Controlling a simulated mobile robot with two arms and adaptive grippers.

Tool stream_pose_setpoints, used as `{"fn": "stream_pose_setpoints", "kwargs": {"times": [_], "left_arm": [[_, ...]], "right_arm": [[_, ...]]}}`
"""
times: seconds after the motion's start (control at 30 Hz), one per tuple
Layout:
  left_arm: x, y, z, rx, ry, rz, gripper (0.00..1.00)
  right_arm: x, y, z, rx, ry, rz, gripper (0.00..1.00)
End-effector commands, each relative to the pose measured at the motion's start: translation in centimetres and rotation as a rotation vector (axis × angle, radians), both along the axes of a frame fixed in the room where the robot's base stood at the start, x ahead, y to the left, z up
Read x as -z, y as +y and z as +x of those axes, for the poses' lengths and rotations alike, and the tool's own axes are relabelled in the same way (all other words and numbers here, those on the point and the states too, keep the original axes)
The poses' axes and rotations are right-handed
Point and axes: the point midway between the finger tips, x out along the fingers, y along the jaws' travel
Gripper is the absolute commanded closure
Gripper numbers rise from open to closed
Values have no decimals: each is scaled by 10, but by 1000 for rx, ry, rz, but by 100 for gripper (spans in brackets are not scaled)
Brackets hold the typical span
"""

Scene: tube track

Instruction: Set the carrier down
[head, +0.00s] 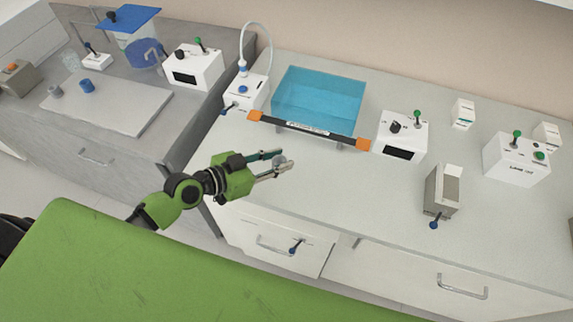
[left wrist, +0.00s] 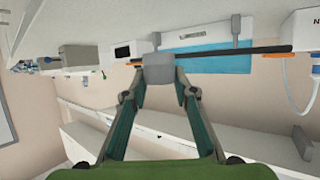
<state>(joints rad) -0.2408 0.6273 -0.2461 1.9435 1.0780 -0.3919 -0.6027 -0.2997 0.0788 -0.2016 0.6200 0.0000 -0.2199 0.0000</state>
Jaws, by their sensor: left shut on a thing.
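My left gripper (head: 285,160) reaches in from the left in the head view, over the front part of the white bench. It is shut on a small grey carrier (head: 279,161), which looks pale and partly hidden between the fingers. In the left wrist view, the carrier (left wrist: 159,68) is a plain grey block between the two fingertips (left wrist: 160,84). A dark bar with orange ends (head: 308,129) lies along the front of a blue tank (head: 320,98), behind the gripper. I cannot tell whether the carrier touches the bench. My right gripper is not in view.
A white box with a curved tube (head: 247,92) stands left of the tank. A white control box (head: 402,136) stands right of it, and a grey device (head: 443,191) farther right. Another white box (head: 517,158) is at the right. Bench surface (head: 350,185) in front of the bar is clear.

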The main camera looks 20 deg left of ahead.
Motion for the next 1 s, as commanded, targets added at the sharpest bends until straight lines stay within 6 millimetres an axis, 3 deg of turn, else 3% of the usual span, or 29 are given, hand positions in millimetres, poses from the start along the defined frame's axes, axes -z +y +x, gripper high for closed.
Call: {"fn": "stream_pose_setpoints", "kwargs": {"times": [0.2,0.37,0.6,1.0], "left_arm": [[30,-10,23,-1,-1,-3,95],[39,-13,30,-1,-1,-2,95],[69,-13,31,-3,1,-1,95],[74,-13,30,-1,0,0,95]], "right_arm": [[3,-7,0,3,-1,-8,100],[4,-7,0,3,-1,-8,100],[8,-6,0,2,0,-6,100],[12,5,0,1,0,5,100]]}}
